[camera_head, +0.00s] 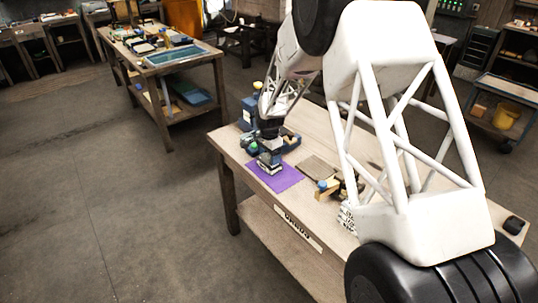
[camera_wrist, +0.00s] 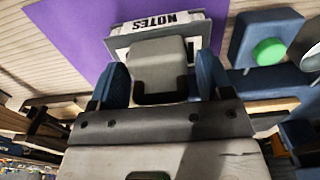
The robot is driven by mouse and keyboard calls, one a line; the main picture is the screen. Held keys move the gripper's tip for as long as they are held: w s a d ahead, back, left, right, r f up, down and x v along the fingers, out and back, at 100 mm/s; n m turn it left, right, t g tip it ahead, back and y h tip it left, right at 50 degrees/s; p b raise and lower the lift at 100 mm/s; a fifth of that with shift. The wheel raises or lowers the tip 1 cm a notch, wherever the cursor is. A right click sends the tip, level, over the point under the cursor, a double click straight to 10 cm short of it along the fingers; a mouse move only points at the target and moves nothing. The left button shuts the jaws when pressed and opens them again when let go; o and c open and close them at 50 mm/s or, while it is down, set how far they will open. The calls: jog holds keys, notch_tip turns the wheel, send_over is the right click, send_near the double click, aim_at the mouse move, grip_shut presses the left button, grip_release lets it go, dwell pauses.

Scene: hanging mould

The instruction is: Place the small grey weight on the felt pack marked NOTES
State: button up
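The small grey weight (camera_wrist: 158,60) is a rounded grey block in the wrist view, between the two blue fingertips of my gripper (camera_wrist: 160,82). The fingers are against its sides. The pack lies on a purple sheet (camera_wrist: 75,25). In the head view my gripper (camera_head: 268,164) points down over the purple sheet (camera_head: 284,180); the weight is too small to make out there.
A blue block with a green knob (camera_wrist: 268,50) stands close on the right in the wrist view. In the head view a flat brown-grey panel (camera_head: 318,167) and small yellow and blue items (camera_head: 327,187) lie right of the sheet on the wooden bench (camera_head: 225,148).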

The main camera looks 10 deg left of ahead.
jog(key=shift+o, duration=0.2)
jog(key=shift+r, duration=0.15)
jog(key=shift+r, duration=6)
jog(key=shift+d+r, duration=0.1)
